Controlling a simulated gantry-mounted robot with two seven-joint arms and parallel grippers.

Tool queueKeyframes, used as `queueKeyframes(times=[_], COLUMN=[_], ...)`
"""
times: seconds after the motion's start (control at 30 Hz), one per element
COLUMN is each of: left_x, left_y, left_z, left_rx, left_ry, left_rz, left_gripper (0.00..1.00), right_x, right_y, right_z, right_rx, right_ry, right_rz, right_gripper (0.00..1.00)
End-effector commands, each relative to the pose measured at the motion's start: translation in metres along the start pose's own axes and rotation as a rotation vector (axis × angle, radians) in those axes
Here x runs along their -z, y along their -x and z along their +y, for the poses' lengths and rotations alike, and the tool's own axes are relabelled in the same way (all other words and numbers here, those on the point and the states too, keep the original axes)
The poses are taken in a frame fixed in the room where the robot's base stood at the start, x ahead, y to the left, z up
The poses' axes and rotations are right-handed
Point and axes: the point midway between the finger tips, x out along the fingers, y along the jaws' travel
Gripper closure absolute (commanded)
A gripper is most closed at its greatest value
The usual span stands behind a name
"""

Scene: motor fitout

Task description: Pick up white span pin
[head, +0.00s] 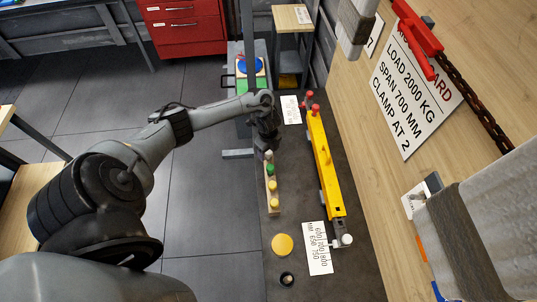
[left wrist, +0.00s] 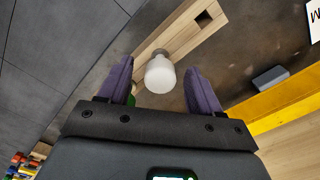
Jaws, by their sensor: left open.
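The white span pin (left wrist: 160,76) stands in a narrow wooden rack (left wrist: 158,40) in the left wrist view. Its rounded white head lies between the two dark fingers of my left gripper (left wrist: 159,68), with a gap on each side. In the head view my left gripper (head: 267,146) hangs over the far end of the rack (head: 274,208), and the white pin (head: 268,155) shows just below it. A green pin (head: 270,170) and yellow pins (head: 273,186) stand nearer in the same rack. My left gripper is open and empty. My right gripper is not seen.
A yellow beam (head: 325,165) lies right of the rack, with red pins (head: 309,97) at its far end and a white knob (head: 346,240) at its near end. A yellow disc (head: 282,244), a dark cup (head: 287,279) and a label card (head: 317,248) lie nearer.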

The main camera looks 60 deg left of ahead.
Motion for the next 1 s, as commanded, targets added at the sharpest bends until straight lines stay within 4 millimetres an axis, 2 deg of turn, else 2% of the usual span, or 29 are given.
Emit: queueKeyframes(times=[0.27, 0.37, 0.6, 0.7, 1.0], left_x=[0.0, -0.0001, -0.0001, -0.0001, -0.0004], left_y=[-0.003, -0.0029, -0.0027, -0.0025, 0.0027], left_z=[-0.0002, -0.0002, -0.0003, -0.0004, -0.0009], left_rx=[0.001, 0.001, 0.001, 0.001, 0.002], left_ry=[-0.001, -0.001, 0.0, 0.0, -0.001], left_rz=[0.0, 0.0, 0.0, 0.0, 0.0], left_gripper=[0.36, 0.48, 0.85, 0.97, 0.97], right_x=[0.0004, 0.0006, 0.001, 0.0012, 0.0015], right_y=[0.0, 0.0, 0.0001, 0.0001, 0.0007], right_z=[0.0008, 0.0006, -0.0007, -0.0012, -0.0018], right_rx=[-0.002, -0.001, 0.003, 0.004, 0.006], right_ry=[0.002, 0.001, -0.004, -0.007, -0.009], right_rz=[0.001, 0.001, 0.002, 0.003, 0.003], right_gripper=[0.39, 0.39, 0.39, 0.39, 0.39])
